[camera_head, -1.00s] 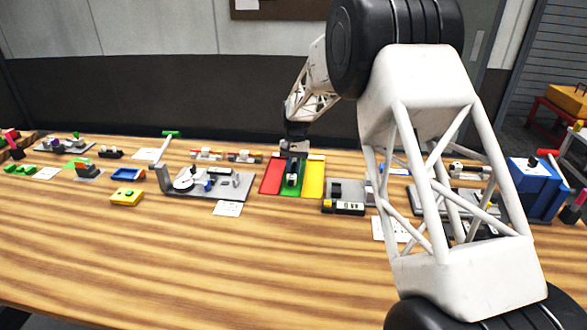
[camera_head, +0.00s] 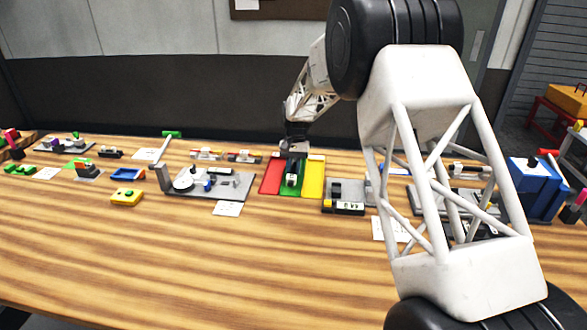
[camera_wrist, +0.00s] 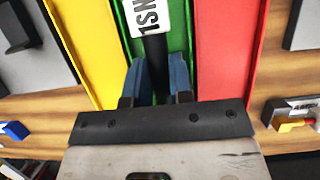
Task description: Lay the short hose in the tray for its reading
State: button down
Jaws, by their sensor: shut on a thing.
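A dark hose with a white label reading "1SN" (camera_wrist: 147,17) is between the blue fingers of my gripper (camera_wrist: 157,78) in the wrist view. The fingers are shut on it. The hose lies over or in the green lane (camera_wrist: 178,38) of a three-lane red, green and yellow board; I cannot tell whether it touches the lane floor. In the head view my gripper (camera_head: 293,158) points down at the green lane, with the white label (camera_head: 291,180) in front of it. A small blue tray (camera_head: 127,174) stands on the table at the left.
A grey plate with a round dial-like disc and an upright post (camera_head: 207,185) is left of the lanes. A grey and black device (camera_head: 345,197) is close on their right. A blue box (camera_head: 535,187) stands far right. The front of the table is clear.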

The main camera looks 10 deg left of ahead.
jog(key=shift+f, duration=0.55)
jog(key=c, duration=0.9)
grip_release()
jog(key=shift+r, duration=0.1)
jog(key=shift+r, duration=3.35)
